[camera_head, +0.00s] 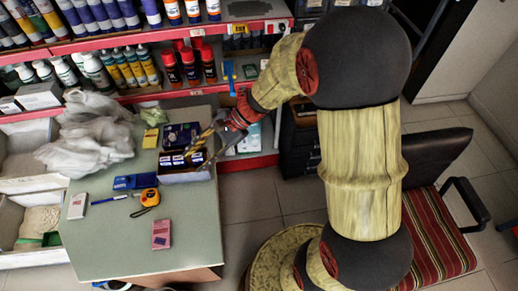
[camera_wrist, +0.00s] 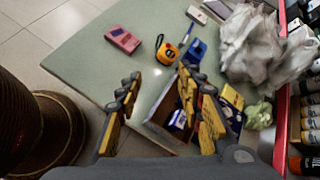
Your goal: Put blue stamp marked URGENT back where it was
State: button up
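My gripper (camera_head: 212,140) is at the right edge of the table, near an open box (camera_head: 196,177). The box (camera_wrist: 158,130) shows partly behind the right finger. It holds several blue pieces with white labels (camera_wrist: 178,120), also seen in the head view (camera_head: 180,160). A blue object (camera_head: 135,182) lies on the table next to the tape measure, also in the wrist view (camera_wrist: 197,50). I cannot read URGENT on any blue piece.
The green table (camera_head: 110,240) also bears an orange tape measure (camera_head: 149,198), a pink box (camera_head: 161,234), a white box (camera_head: 77,206), a blue pen (camera_head: 108,199) and crumpled plastic (camera_head: 95,135). Shelves of bottles stand behind. The table's front is mostly clear.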

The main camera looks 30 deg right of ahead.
jog(key=s+d+r+n+t+h, duration=0.2)
jog(key=s+d+r+n+h, duration=0.3)
jog(key=s+d+r+n, duration=0.1)
jog(key=s+d+r+n+t+h, duration=0.2)
jog(key=s+d+r+n+h, duration=0.3)
jog(key=s+r, duration=0.5)
jog(key=s+d+n, duration=0.1)
jog(key=n, duration=0.1)
jog(key=shift+n, duration=0.4)
jog(key=shift+w+r, duration=0.1)
jog(key=shift+c, duration=0.4)
